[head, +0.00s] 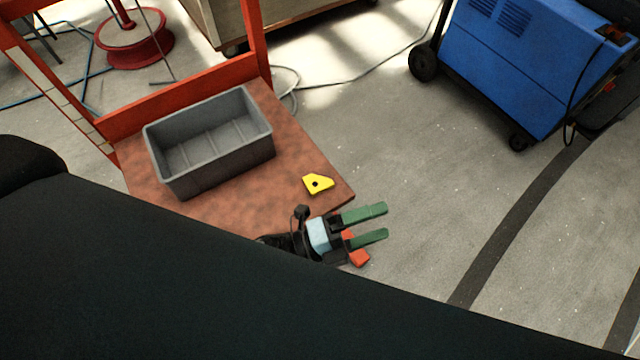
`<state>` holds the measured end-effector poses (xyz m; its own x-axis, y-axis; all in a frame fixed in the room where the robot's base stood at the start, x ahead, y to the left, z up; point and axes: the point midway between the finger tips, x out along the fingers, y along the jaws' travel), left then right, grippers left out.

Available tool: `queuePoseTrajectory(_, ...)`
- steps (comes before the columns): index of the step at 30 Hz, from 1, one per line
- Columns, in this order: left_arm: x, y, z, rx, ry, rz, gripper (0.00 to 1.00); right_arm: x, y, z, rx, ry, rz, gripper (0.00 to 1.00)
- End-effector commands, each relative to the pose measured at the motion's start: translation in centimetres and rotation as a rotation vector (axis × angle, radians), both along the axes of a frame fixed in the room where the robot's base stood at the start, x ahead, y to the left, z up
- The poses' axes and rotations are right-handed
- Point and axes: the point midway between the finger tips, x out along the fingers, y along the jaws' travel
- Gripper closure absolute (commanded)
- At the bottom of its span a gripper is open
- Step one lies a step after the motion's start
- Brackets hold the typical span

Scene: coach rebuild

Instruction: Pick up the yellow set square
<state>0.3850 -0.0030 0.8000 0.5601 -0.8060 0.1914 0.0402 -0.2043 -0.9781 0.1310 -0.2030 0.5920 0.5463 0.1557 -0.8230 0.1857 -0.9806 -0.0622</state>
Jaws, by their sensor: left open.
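The yellow set square (319,184) lies flat near the right corner of a reddish-brown bench top (240,209). It is a small yellow piece with a dark round hole. My left gripper (378,224) has two green fingers that are apart and empty, pointing right. It is just below and to the right of the set square in the picture, not touching it, and its fingers reach past the bench edge in view. My right gripper is not in view.
A grey empty bin (212,178) stands on the bench left of the set square. A red frame (185,95) rises at the bench's back. A blue wheeled machine (535,65) stands on the floor at the upper right. The grey floor between is mostly clear, with a cable.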

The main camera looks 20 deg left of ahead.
Motion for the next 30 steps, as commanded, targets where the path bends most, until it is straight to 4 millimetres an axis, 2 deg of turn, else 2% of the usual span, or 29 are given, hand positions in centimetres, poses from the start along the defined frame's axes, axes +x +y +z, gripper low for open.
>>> queuePoseTrajectory(1,0.1,-1.4,-0.5,0.061,-0.125,-0.074,0.11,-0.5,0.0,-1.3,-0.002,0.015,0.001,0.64)
queuePoseTrajectory(6,-1.0,-4.9,-1.4,0.279,-0.581,-0.337,0.11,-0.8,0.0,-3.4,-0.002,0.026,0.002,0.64)
queuePoseTrajectory(10,-1.5,-5.9,-4.0,0.452,-0.916,-0.547,0.11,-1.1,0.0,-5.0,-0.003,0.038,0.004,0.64)
queuePoseTrajectory(14,-0.8,-5.0,-7.6,0.634,-1.226,-0.772,0.11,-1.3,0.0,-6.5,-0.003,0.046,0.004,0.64)
queuePoseTrajectory(17,0.8,-3.1,-10.6,0.782,-1.439,-0.961,0.11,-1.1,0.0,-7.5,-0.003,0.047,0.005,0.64)
queuePoseTrajectory(22,5.8,2.4,-14.5,1.048,-1.721,-1.316,0.11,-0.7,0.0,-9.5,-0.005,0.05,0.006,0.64)
queuePoseTrajectory(25,9.3,6.3,-15.4,1.197,-1.813,-1.525,0.11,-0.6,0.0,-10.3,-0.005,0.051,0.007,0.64)
queuePoseTrajectory(30,13.9,11.6,-14.9,1.382,-1.857,-1.805,0.11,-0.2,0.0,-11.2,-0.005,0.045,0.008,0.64)
